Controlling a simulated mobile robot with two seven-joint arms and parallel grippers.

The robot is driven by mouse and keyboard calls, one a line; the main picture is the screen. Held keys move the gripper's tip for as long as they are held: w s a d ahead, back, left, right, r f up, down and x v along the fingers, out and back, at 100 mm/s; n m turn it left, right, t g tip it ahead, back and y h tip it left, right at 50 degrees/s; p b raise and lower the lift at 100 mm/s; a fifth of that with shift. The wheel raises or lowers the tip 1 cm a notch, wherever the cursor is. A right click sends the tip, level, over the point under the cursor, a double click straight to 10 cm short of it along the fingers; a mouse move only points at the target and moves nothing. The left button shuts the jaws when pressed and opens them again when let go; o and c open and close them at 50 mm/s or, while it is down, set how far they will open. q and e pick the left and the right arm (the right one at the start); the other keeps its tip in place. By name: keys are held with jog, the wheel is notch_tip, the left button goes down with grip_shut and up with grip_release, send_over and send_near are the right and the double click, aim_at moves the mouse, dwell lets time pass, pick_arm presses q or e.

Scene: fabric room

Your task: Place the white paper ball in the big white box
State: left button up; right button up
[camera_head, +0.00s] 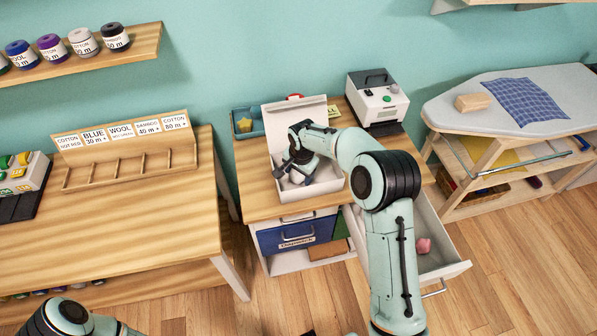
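The big white box (326,187) stands on the wooden cabinet top with its lid raised at the back. My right gripper (292,174) reaches down into the box opening, its dark fingers pointing to the lower left. A small whitish rounded shape (297,177) shows by the fingertips inside the box; it may be the white paper ball. Whether the fingers are closed on it is too small to tell. My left arm shows only at the bottom left corner, and its gripper is out of view.
A pulled-out drawer (455,268) at the cabinet's right holds a pink ball (424,246). A blue tray (247,132) and a white device (378,100) stand beside the box. A wooden table (110,225) is at left, an ironing board (510,100) at right.

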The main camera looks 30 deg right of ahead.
aim_at(301, 182)
jog(key=shift+r, duration=0.2)
jog(key=r, duration=0.4)
jog(key=s+r, duration=0.1)
jog(key=r, duration=0.3)
jog(key=s+r, duration=0.1)
jog(key=r, duration=0.3)
jog(key=shift+a, duration=0.1)
jog(key=shift+f, duration=0.1)
